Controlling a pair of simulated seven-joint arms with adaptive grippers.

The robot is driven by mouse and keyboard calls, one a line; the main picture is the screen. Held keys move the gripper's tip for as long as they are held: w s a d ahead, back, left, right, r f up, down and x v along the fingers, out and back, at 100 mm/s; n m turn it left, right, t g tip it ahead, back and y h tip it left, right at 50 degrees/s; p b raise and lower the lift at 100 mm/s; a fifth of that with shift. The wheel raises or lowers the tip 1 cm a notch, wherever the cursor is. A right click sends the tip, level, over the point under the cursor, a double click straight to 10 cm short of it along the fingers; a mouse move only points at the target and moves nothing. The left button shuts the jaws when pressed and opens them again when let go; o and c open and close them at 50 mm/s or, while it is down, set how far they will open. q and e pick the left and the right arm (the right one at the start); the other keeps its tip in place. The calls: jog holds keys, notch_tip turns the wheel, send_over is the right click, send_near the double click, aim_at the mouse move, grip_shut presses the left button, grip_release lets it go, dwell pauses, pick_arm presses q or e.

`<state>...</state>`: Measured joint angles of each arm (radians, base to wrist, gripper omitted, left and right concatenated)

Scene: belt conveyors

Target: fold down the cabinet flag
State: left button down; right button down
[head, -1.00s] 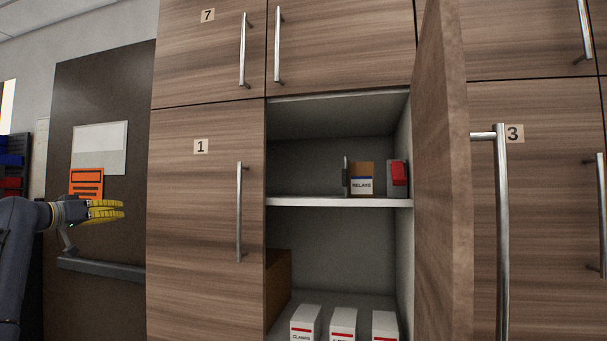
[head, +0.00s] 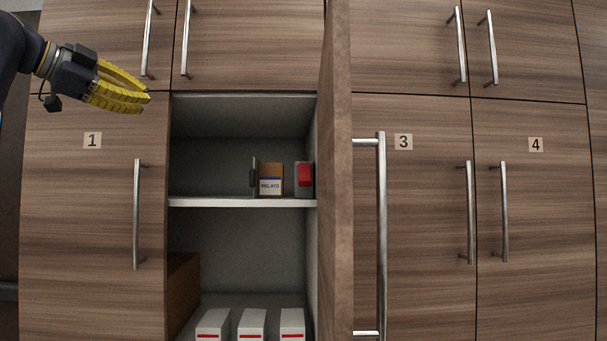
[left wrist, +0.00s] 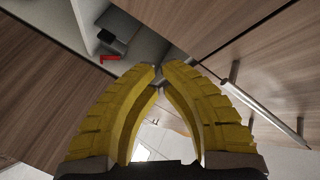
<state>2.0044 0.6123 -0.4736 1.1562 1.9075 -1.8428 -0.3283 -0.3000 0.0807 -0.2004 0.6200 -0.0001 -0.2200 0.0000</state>
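A red flag (head: 305,174) is on a small grey box (head: 303,192) at the right end of the shelf inside the open cabinet (head: 240,112). I cannot clearly tell how the flag is tilted. In the left wrist view a red L-shaped piece (left wrist: 109,58) shows in the cabinet opening at upper left. My left gripper (head: 149,97) has yellow fingers and hangs in front of the doors, up and left of the opening, well apart from the flag. Its fingertips come together in the left wrist view (left wrist: 160,74), with nothing seen between them. My right gripper is not in view.
The open cabinet door (head: 337,200) stands out just right of the opening, with a long handle (head: 381,235). A relays box (head: 270,180) and a dark upright plate (head: 253,177) are left of the flag. White boxes (head: 252,322) stand on the bottom. The opening's front is clear.

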pick_arm(q)
jog(key=w+d+f+m+g, duration=0.1)
jog(key=d+f+m+g, duration=0.2)
jog(key=d, duration=1.3)
jog(key=m+g, duration=0.2)
send_near(304, 185)
jog(key=s+r, duration=0.4)
jog(key=s, duration=0.3)
jog(key=shift+h, duration=0.4)
jog(key=shift+w+a+f+x, duration=0.1)
jog(key=shift+w+a+x, duration=0.25)
jog(key=shift+x, duration=1.75)
jog(key=shift+w+a+f+x, duration=0.1)
jog(key=shift+w+a+x, duration=0.25)
jog(key=shift+x, duration=1.75)
jog(key=shift+w+a+f+x, duration=0.1)
jog(key=shift+w+a+x, duration=0.25)
jog(key=shift+x, duration=1.75)
jog(key=shift+m+t, duration=0.3)
jog(key=shift+w+f+m+t+h, duration=0.15)
jog(key=shift+f+m+t, duration=0.1)
jog(key=shift+f+t, duration=0.15)
jog(key=shift+w+f+m+t+h, duration=0.15)
jog(key=shift+f+m+t, duration=0.15)
jog(key=shift+f, duration=0.2)
jog(key=shift+w+f+m+t+h, duration=0.3)
jog(key=shift+w+f+m+t, duration=0.1)
jog(key=shift+f+m+t, duration=0.25)
jog(key=shift+r, duration=0.15)
